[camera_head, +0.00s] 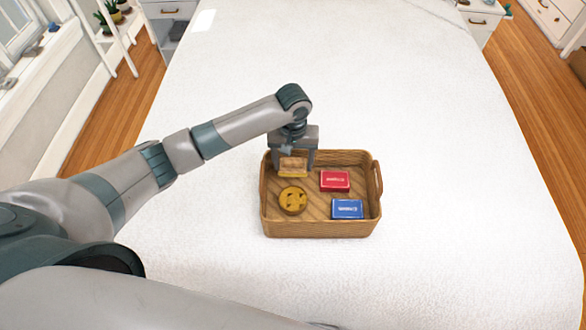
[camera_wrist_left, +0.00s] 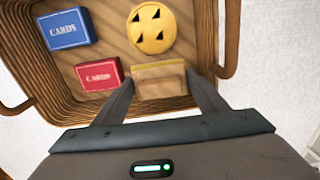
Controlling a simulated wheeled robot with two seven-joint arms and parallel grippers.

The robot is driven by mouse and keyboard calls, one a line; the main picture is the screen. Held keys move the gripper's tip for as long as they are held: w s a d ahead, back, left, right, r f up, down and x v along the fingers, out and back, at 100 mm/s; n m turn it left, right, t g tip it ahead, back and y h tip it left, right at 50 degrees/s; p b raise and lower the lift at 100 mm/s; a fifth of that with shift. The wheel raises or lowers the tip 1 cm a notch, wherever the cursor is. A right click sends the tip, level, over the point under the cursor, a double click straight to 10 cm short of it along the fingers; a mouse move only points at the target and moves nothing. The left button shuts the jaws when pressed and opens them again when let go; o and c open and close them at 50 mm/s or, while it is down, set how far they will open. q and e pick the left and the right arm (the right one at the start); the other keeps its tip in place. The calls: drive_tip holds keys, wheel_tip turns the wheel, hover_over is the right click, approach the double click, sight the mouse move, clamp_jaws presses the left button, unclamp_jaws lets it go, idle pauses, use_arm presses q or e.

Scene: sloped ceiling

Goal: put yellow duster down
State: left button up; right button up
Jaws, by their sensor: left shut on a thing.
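The yellow duster (camera_head: 293,170) is a small block with a tan-brown top and a yellow lower edge. It is in the back left corner of the wicker basket (camera_head: 318,229). My left gripper (camera_head: 294,160) reaches down over the basket's back rim and is shut on the duster, one finger at each end. In the left wrist view the duster (camera_wrist_left: 159,82) sits between the two fingers, close to the basket floor. I cannot tell whether it touches the floor. My right gripper is not in view.
The basket also holds a round yellow item with dark triangles (camera_head: 293,200), a red card box (camera_head: 335,181) and a blue card box (camera_head: 347,209). The basket stands on a wide white bed-like surface (camera_head: 350,80), with clear room around it. White drawers (camera_head: 480,20) stand beyond.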

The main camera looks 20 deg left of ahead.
sight(293, 170)
use_arm(q)
drive_tip(key=shift+f+p, duration=0.65)
drive_tip(key=shift+f, duration=1.35)
drive_tip(key=shift+f, duration=0.4)
drive_tip(key=o, duration=1.1)
drive_tip(key=shift+c, duration=0.2)
wheel_tip(293, 170, up, 13)
drive_tip(key=shift+f+b, duration=0.1)
drive_tip(key=shift+b, duration=1)
